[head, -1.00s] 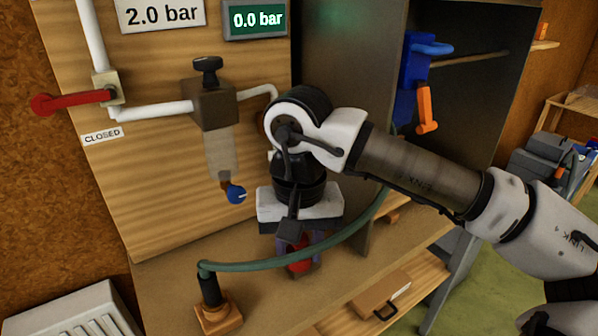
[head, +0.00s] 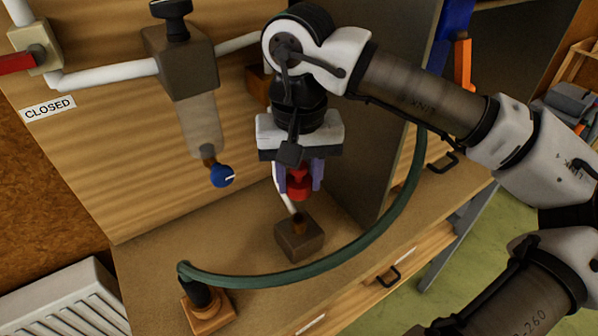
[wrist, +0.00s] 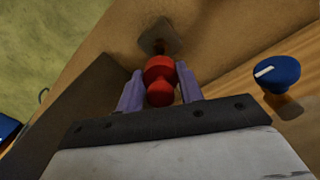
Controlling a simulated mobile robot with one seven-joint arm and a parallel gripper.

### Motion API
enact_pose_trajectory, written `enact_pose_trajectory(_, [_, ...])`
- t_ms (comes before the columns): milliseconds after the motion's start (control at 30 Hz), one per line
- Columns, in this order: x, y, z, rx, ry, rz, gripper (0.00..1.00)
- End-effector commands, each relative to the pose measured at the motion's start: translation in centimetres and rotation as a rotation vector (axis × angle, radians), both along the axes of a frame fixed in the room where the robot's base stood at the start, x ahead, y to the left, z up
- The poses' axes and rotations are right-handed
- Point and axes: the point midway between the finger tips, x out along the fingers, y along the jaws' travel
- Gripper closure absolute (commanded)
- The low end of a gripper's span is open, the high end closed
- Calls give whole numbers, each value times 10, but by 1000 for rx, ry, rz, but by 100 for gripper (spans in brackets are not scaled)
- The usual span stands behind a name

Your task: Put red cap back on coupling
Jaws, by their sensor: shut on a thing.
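My gripper (head: 299,178) is shut on the red cap (head: 298,186), with a purple finger on each side of it. The red cap also shows between the fingers in the wrist view (wrist: 160,78). The coupling (head: 300,225) is a short brown stub on a grey-brown block (head: 299,241) on the bench. The cap is above the coupling, and a gap shows between them in the head view.
A green hose (head: 300,279) arcs in front of the block from a black fitting on an orange-brown base (head: 208,312). A blue knob (head: 222,176) sticks out left of my gripper. A dark cabinet side (head: 372,150) stands to the right.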

Motion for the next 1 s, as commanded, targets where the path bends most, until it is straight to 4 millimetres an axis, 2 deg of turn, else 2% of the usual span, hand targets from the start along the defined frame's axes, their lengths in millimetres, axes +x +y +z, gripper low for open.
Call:
enact_pose_trajectory(267, [-2,0,-11,-2,-2,5,85])
enact_pose_trajectory(700, [-3,0,-52,-2,-1,4,85])
enact_pose_trajectory(1000, [-2,0,-59,-3,-2,4,85])
